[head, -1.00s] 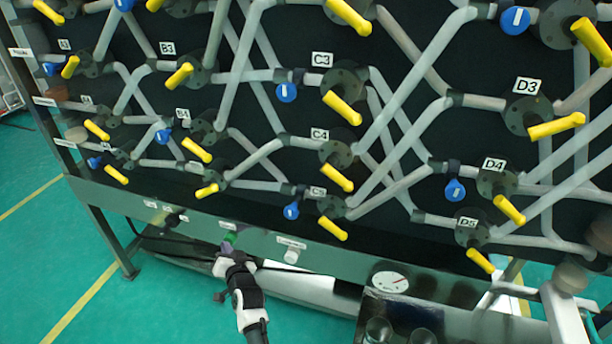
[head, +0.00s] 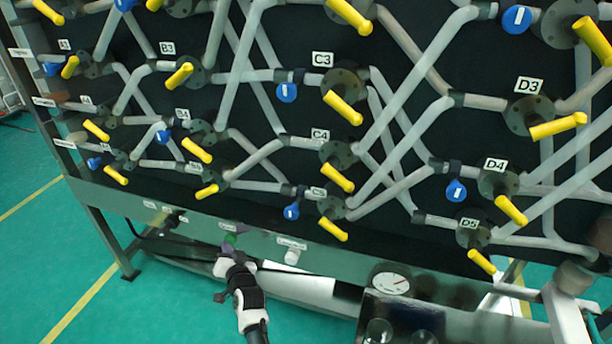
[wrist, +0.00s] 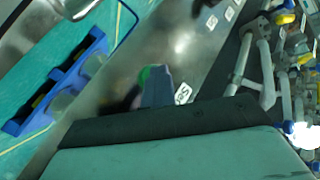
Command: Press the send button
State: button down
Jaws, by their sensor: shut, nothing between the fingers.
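The send button is a green button (head: 230,239) on the grey front rail, under a small white label (head: 228,226). The green also shows in the wrist view (wrist: 148,73), just beyond my fingertips, beside a label that appears to begin "Se". My gripper (head: 229,248) is shut and empty, with its tips right at the green button. The tips cover part of the button. I cannot tell whether they touch it or whether it is pushed in.
A white knob (head: 291,256) sits on the rail to the right, and dark controls (head: 174,216) sit to the left. A round gauge (head: 391,283) is further right. Pipes with yellow-handled valves (head: 337,178) fill the panel above. The green floor at left is clear.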

jog(key=shift+d, duration=0.15)
jog(key=s+a+p, duration=0.2)
jog(key=s+p, duration=0.3)
jog(key=shift+s+a, duration=0.15)
jog(key=shift+s, duration=0.2)
dwell(0.6)
